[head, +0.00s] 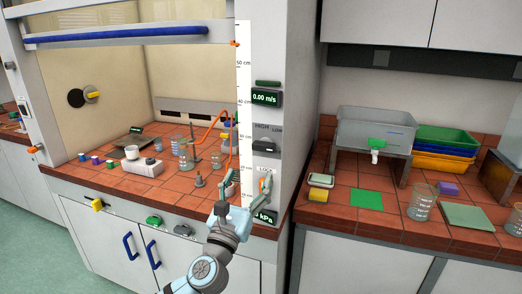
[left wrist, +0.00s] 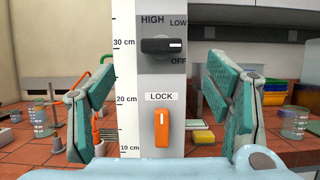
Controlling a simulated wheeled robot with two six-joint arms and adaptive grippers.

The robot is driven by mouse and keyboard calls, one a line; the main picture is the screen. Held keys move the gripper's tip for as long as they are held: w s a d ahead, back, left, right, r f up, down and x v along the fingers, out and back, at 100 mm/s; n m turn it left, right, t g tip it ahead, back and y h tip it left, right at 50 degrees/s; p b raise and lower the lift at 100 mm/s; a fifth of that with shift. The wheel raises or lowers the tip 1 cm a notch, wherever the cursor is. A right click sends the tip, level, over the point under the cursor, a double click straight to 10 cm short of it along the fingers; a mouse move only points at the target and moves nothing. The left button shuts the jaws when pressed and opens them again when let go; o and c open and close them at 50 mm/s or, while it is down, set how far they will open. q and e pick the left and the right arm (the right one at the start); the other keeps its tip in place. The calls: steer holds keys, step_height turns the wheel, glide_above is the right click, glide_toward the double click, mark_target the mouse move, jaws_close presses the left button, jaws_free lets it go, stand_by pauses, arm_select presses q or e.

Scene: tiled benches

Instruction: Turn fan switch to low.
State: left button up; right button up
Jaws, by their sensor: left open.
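The fan switch (head: 264,146) is a dark knob on the hood's front post, with HIGH and LOW labels above it. In the left wrist view the knob (left wrist: 161,46) lies level, its white mark at the right end, between the LOW label above and the OFF label below. My left gripper (head: 243,192) is open and empty, in front of the post and below the knob. Its two fingers stand apart on either side of the post in the left wrist view. An orange LOCK handle (left wrist: 162,127) sits upright under the knob. My right gripper is not in view.
A display (head: 266,97) above the knob reads 0.00 m/s. On the right bench are stacked trays (head: 443,148), a grey tank (head: 375,130) and a beaker (head: 422,203).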

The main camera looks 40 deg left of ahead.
mark_target(262, 150)
arm_select(q)
steer(key=p+x, duration=0.1)
steer(key=x, duration=0.9)
steer(key=shift+w, duration=0.25)
steer(key=shift+c, duration=0.4)
steer(key=shift+f, duration=0.1)
steer(key=c, duration=1.1)
steer(key=shift+o, duration=0.2)
